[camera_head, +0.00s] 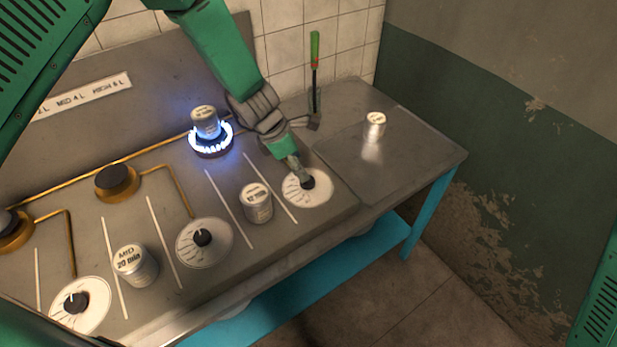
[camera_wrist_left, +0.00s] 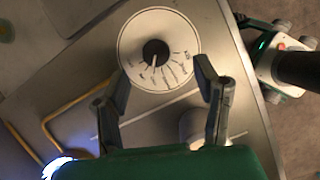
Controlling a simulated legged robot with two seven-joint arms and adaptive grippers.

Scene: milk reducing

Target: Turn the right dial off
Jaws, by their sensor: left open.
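The right dial (camera_head: 318,196) is a white disc with a black knob, at the right end of the stove panel in the head view. In the left wrist view the dial (camera_wrist_left: 135,35) shows whole, with its knob (camera_wrist_left: 155,53) and printed marks. My left gripper (camera_head: 300,176) reaches down over the dial, its fingers close to the knob. In the left wrist view the gripper (camera_wrist_left: 162,68) is open, its two fingers spread either side of the dial's lower part. Whether a finger touches the knob I cannot tell. My right gripper is not in view.
A metal can (camera_head: 204,117) stands on a lit burner (camera_head: 211,146) with blue flames. Other cans stand beside the dials (camera_head: 256,203) (camera_head: 134,266). A middle dial (camera_head: 204,243) and left dial (camera_head: 80,306) lie leftward. A small can (camera_head: 375,126) stands on the right-hand plate.

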